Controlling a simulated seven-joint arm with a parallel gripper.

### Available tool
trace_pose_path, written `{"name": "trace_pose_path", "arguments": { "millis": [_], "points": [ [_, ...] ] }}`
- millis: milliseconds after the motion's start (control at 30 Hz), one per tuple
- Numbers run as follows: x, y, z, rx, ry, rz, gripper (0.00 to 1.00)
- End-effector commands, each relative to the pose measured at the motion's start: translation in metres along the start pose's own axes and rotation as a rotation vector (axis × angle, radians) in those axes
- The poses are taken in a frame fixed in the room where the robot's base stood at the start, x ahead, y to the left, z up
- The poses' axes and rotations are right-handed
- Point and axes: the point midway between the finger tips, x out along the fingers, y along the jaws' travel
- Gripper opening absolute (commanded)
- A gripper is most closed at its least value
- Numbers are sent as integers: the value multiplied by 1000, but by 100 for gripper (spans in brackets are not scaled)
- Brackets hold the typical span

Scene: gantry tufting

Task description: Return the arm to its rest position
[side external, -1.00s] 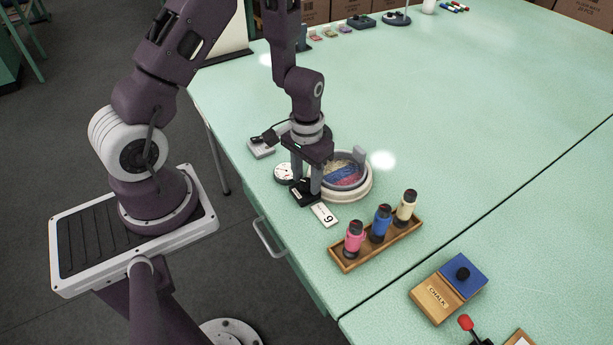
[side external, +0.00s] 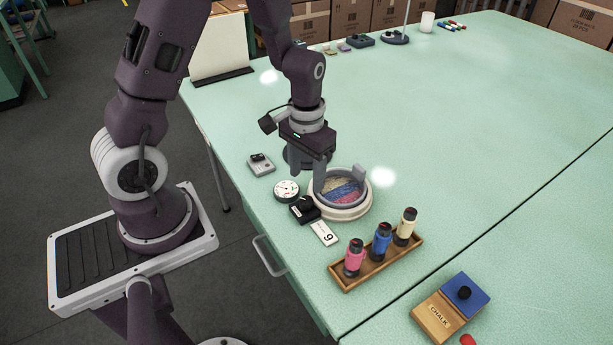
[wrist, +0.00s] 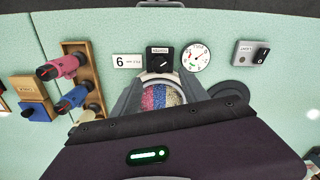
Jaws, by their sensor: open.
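My gripper (side external: 308,172) is open and empty, raised above the table beside the left edge of the round white frame (side external: 341,212). The frame holds a patch of tan, blue and pink tufting (side external: 343,190). In the wrist view my gripper (wrist: 160,92) has its fingers on either side of the striped patch. A black box with a rotary knob (side external: 303,208) stands on the table just in front of the frame, clear of the fingers. It also shows in the wrist view (wrist: 160,60). My arm is bent over the table from its base at left.
A white dial (side external: 286,190), a grey switch box (side external: 261,164) and a card marked 6 (side external: 324,233) lie near the edge. A wooden rack (side external: 347,281) holds three coloured tools. A chalk box (side external: 436,318) is nearer.

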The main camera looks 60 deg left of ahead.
Motion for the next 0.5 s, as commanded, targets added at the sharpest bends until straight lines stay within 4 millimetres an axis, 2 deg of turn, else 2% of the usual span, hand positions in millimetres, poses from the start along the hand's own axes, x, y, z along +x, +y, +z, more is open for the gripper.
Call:
{"name": "trace_pose_path", "arguments": {
  "millis": [67,133,167,267,300,367,400,500],
  "points": [
    [-2,1,0,1,3,1,52],
    [-16,5,0,10,24,9,52],
    [-28,8,0,18,43,16,52],
    [-85,23,12,62,129,44,52],
    [-110,29,22,82,167,55,52],
    [-144,35,42,118,227,66,52],
    [-164,38,57,138,266,72,52],
    [-201,39,99,186,360,74,52]
  ]
}}
